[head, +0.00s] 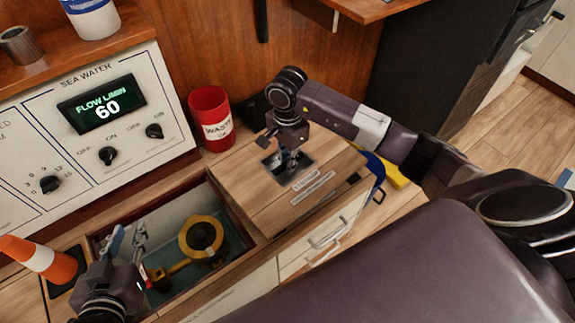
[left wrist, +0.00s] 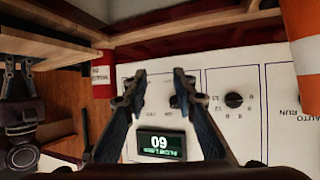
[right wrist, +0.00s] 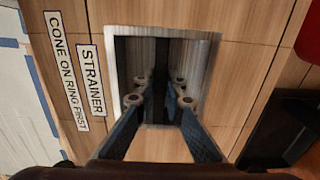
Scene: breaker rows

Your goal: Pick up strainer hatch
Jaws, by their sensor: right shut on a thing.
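The strainer hatch (head: 240,192) is a wooden panel with a recessed metal pull and two labels. It lies to the right of an open bay in the counter; I cannot tell whether it touches the surface below. My right gripper (head: 289,160) reaches down into the recess and is shut on the pull. In the right wrist view the fingers (right wrist: 160,98) are inside the recess of the hatch (right wrist: 245,50), next to the "STRAINER" label. My left gripper (head: 130,237) is open and empty over the left part of the bay; its spread fingers show in the left wrist view (left wrist: 160,85).
The open bay (head: 178,232) holds a yellow-ringed strainer (head: 204,236). A red waste can (head: 211,118) stands behind the hatch. The sea water panel (head: 120,125) rises behind the bay. Drawers (head: 325,235) are below.

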